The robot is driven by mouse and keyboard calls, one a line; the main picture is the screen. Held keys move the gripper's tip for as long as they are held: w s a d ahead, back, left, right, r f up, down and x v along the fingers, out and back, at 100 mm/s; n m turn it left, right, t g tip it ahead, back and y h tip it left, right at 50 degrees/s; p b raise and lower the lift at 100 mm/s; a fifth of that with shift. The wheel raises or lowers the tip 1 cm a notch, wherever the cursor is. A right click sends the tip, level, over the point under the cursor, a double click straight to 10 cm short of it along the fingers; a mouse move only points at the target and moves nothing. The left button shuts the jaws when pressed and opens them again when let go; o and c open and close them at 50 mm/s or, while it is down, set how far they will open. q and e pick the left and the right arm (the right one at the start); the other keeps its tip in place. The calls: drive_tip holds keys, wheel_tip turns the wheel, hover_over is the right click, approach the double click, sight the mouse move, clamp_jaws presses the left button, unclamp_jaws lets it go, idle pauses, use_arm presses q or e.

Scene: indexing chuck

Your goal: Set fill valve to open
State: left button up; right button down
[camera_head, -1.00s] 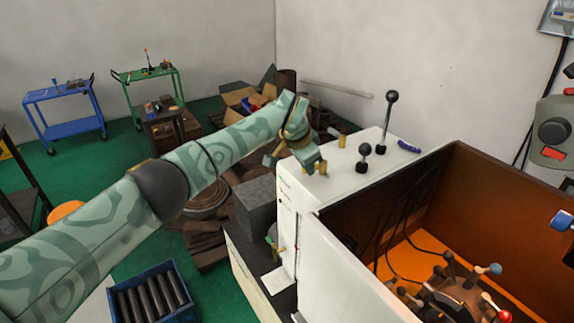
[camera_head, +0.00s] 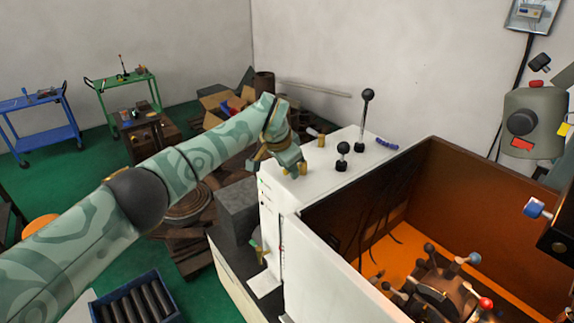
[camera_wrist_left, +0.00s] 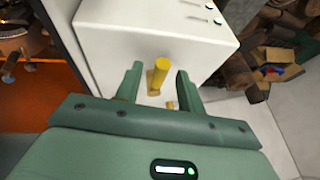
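A white machine cabinet (camera_head: 300,196) carries short brass-yellow fittings on its top. No label shows which part is the fill valve. My left gripper (camera_head: 290,170) is over the cabinet's top left end. In the left wrist view, my left gripper (camera_wrist_left: 155,80) is open, and a yellow upright post (camera_wrist_left: 161,66) stands between its fingers with space on both sides. A smaller yellow piece (camera_wrist_left: 170,105) shows near the right finger. A second brass post (camera_head: 321,140) stands behind the gripper in the head view. My right gripper is out of view.
Black ball-topped levers (camera_head: 342,156) and a blue curved handle (camera_head: 387,144) stand on the cabinet top. The brown open enclosure (camera_head: 400,185) at right holds a chuck with several knobbed handles (camera_head: 440,285). A blue crate (camera_head: 165,300) sits on the floor.

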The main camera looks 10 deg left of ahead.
use_arm(q)
drive_tip(key=b+v, duration=0.3)
drive_tip(key=v, duration=1.3)
drive_tip(key=shift+s, duration=0.15)
